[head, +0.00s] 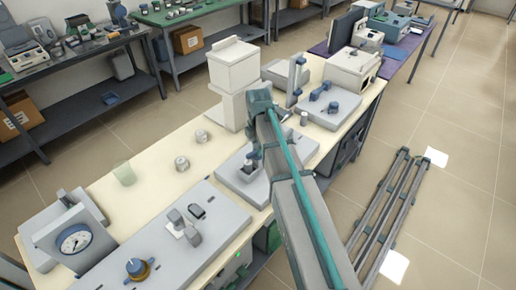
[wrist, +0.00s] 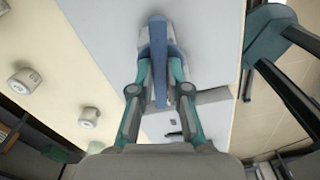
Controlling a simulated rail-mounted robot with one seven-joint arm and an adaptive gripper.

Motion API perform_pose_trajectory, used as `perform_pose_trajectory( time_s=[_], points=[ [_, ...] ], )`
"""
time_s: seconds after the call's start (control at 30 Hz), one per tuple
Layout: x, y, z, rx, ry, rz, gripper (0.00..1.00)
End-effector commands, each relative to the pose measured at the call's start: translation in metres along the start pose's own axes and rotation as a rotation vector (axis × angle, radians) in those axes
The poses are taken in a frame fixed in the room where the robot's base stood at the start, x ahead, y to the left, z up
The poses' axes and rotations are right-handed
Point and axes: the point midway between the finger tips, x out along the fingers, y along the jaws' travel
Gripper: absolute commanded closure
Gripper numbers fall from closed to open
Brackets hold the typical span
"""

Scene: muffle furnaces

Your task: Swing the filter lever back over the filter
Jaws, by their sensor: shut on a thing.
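My gripper (wrist: 160,75) has its two teal fingers closed on a long blue lever (wrist: 158,48) in the wrist view. The lever stands lengthwise between the fingertips. A pale grey body (wrist: 145,38) shows under the lever, partly covered by it; I cannot tell whether this is the filter. In the head view my gripper (head: 252,158) is low over a grey plate (head: 232,188) in the middle of the bench, beside a small dark and grey fitting (head: 249,170). My arm and fingers hide most of the lever there.
A tall white box (head: 235,70) stands just behind my gripper. A grey plate with blue fittings (head: 335,105) lies to the right. A long plate (head: 150,245) with a gauge unit (head: 72,240) is at front left. Small round pots (head: 182,163) stand on the bench.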

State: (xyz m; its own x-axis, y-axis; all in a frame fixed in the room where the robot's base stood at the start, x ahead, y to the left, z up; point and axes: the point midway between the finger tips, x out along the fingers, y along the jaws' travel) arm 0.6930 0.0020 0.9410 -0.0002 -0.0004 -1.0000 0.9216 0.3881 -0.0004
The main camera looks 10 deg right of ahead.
Motion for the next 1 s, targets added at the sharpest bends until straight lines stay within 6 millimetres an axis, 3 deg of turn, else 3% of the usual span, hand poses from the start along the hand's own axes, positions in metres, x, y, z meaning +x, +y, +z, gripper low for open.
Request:
perform_pose_trajectory(
  time_s=[0.4,1.0],
  points=[
    [-0.0006,0.0006,-0.0003,-0.225,0.001,0.002,1.0],
    [-0.0005,0.0006,-0.0004,-0.264,0.001,0.002,1.0]
  ],
)
